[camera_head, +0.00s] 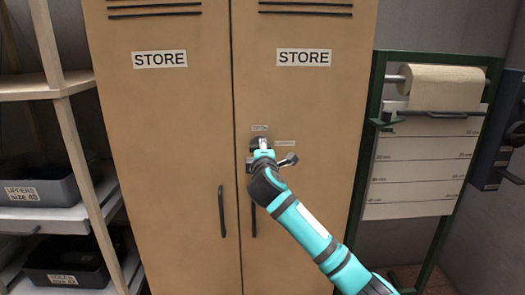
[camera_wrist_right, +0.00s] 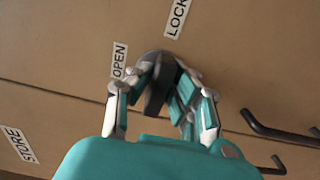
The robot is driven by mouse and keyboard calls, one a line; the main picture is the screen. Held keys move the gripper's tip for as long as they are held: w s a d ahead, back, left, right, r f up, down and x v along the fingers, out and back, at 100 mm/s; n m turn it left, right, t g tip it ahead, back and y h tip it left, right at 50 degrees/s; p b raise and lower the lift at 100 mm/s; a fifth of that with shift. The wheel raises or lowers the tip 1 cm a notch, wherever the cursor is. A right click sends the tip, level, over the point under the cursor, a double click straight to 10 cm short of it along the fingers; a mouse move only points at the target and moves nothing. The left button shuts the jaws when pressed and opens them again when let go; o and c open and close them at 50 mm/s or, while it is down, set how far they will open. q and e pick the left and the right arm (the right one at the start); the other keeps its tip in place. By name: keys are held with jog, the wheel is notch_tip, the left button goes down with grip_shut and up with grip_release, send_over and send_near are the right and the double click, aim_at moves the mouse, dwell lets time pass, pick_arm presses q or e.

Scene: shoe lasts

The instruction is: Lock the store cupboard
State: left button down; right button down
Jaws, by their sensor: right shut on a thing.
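The store cupboard (camera_head: 160,110) is tan with two closed doors, each labelled STORE. A dark turn knob (camera_wrist_right: 157,88) sits on a round plate on the right door. My right gripper (camera_head: 263,145) reaches the right door at the knob, and its fingers (camera_wrist_right: 160,88) are shut on the knob in the wrist view. A label reading OPEN (camera_wrist_right: 119,60) lies beside the knob, and a label beginning LOCK (camera_wrist_right: 178,18) lies above it in that view. The gripper partly hides the knob in the head view. My left gripper is not in view.
Dark bar handles hang on the left door (camera_head: 221,211) and right door (camera_head: 254,212). Shelves with grey bins (camera_head: 42,193) stand at the left. A green-framed stand with a paper roll (camera_head: 440,86) stands at the right.

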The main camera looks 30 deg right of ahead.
dwell(0.5)
jog(key=c, duration=1.2)
grip_release()
jog(key=shift+c, duration=0.2)
jog(key=v, duration=1.2)
jog(key=shift+f, duration=0.15)
